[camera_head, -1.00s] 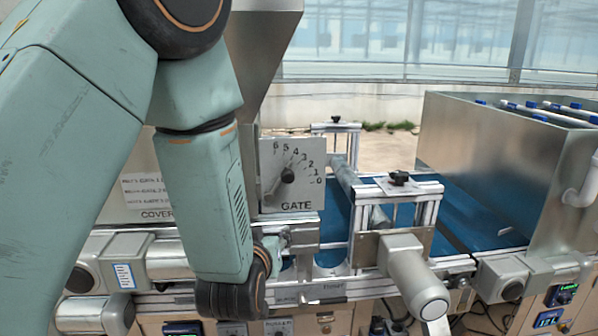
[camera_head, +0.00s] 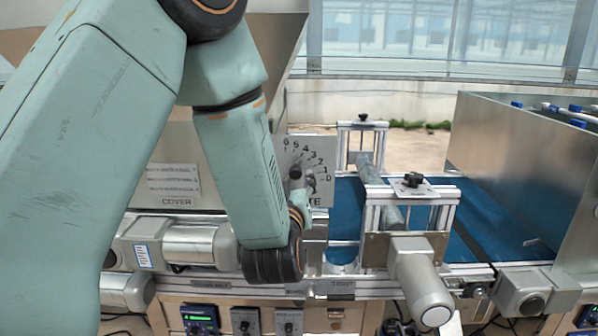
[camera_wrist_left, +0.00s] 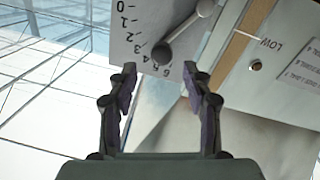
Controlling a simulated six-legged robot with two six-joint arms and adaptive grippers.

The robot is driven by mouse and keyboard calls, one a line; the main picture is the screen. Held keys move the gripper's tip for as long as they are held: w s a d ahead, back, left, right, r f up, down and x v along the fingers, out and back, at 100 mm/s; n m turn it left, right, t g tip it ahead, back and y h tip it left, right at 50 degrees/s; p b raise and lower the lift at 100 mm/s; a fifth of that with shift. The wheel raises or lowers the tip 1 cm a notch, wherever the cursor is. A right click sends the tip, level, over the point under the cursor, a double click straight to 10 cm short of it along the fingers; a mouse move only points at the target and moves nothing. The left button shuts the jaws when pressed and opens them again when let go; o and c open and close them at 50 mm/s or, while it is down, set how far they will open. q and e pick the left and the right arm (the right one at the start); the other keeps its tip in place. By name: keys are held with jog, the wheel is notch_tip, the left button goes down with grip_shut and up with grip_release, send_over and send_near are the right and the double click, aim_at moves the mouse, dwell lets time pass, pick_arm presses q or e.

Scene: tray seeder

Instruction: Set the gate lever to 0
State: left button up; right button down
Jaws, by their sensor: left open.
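The gate lever has a dark round knob (camera_wrist_left: 162,53) on a grey bar, which runs up to a round hub (camera_wrist_left: 205,8) in the left wrist view. It points roughly toward the 4 on the white numbered gate plate (camera_wrist_left: 128,62). The plate (camera_head: 323,192) also shows in the head view, partly covered by my left arm. My left gripper (camera_wrist_left: 160,74) is open and empty. Its two fingertips lie just short of the knob in the wrist view, one to each side. I cannot tell whether they touch it. In the head view the gripper is mostly hidden behind my wrist.
A blue conveyor belt (camera_head: 345,205) runs right of the plate, under a metal frame with a grey motor (camera_head: 420,285). A large metal bin (camera_head: 520,165) stands at the right. A cover panel with labels (camera_head: 173,184) is behind my arm.

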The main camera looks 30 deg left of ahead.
aim_at(295, 174)
pick_arm(q)
jog(key=x, duration=0.5)
jog(key=shift+a+f, duration=0.3)
jog(key=shift+f, duration=0.05)
jog(key=shift+w, duration=0.3)
jog(key=shift+d+r, duration=0.15)
jog(key=shift+r, duration=0.2)
jog(key=shift+w+a+f, duration=0.25)
jog(key=shift+a, duration=0.15)
jog(key=shift+w+d, duration=0.1)
jog(key=c, duration=0.3)
jog(key=shift+d+r, duration=0.15)
jog(key=shift+d, duration=0.1)
jog(key=c, duration=0.3)
jog(key=shift+s+a, duration=0.1)
jog(key=shift+s, duration=0.1)
grip_shut()
